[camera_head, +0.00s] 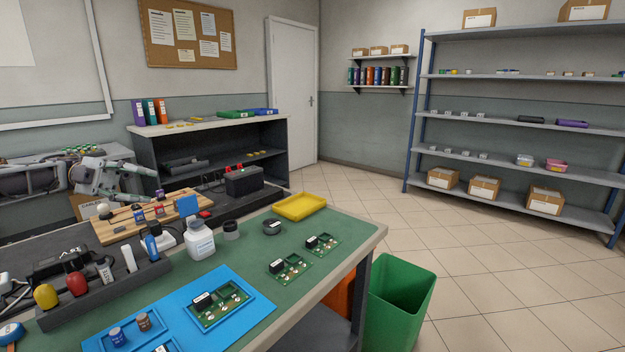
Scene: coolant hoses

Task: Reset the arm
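My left arm comes in at the left edge, and its grey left gripper (146,184) points right, above the far left part of the workbench (345,235). Its two fingers look spread apart, with nothing seen between them. The gripper appears above or in front of a wooden board (120,231) with small parts; the gap in height is hard to tell. My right gripper is not in view. I see no coolant hose that I can make out.
The bench holds a blue tray (255,312) with a circuit board, a white bottle (200,240), a yellow tray (299,206) and a dark tool rack (130,288). A green bin (400,300) stands at its right end. Open tiled floor lies towards the shelving (520,120).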

